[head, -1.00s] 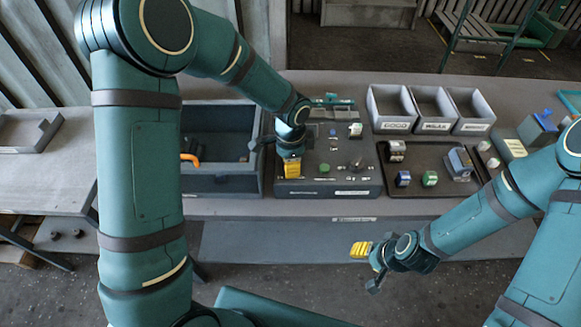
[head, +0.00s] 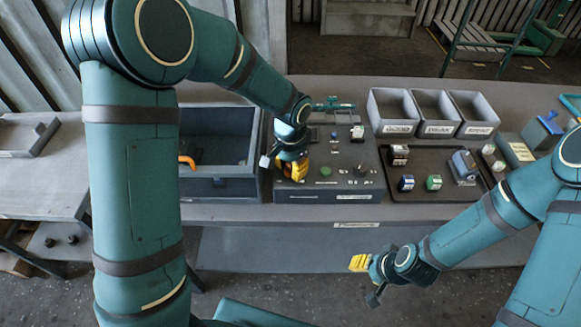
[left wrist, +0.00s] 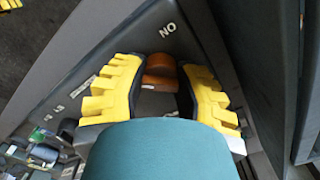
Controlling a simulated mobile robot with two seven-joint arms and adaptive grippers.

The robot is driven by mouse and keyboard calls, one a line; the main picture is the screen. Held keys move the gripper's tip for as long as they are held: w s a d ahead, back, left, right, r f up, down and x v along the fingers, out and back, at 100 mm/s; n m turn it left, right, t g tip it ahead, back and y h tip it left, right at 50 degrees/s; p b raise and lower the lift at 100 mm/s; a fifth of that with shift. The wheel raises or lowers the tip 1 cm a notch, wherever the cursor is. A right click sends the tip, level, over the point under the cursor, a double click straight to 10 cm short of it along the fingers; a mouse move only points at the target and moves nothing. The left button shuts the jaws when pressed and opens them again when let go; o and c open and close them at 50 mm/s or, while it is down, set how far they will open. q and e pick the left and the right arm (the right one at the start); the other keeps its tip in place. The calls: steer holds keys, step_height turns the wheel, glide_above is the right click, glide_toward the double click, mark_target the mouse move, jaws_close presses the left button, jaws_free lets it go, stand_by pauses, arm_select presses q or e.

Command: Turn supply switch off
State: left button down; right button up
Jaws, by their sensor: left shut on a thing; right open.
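An orange-brown knob (left wrist: 160,68), which appears to be the supply switch, sits on the dark control panel beside a printed label in the left wrist view. My left gripper (head: 295,168) is at the left part of the control panel (head: 330,184) in the head view. Its yellow fingers (left wrist: 160,78) also show in the left wrist view, shut on the knob from both sides. In the head view the gripper hides most of the knob. My right gripper (head: 359,263) is open and empty, in front of the bench edge, away from the panel.
A grey open bin (head: 216,187) with an orange hook-shaped part stands left of the panel. A dark tray (head: 425,198) with several small parts lies to its right. Several labelled grey bins (head: 436,128) stand behind that tray.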

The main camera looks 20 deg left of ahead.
mark_target(291, 166)
stand_by(0.4)
arm_select(q)
steer(key=c, duration=0.6)
jaws_free()
steer(key=shift+r, duration=0.15)
step_height(291, 166, up, 12)
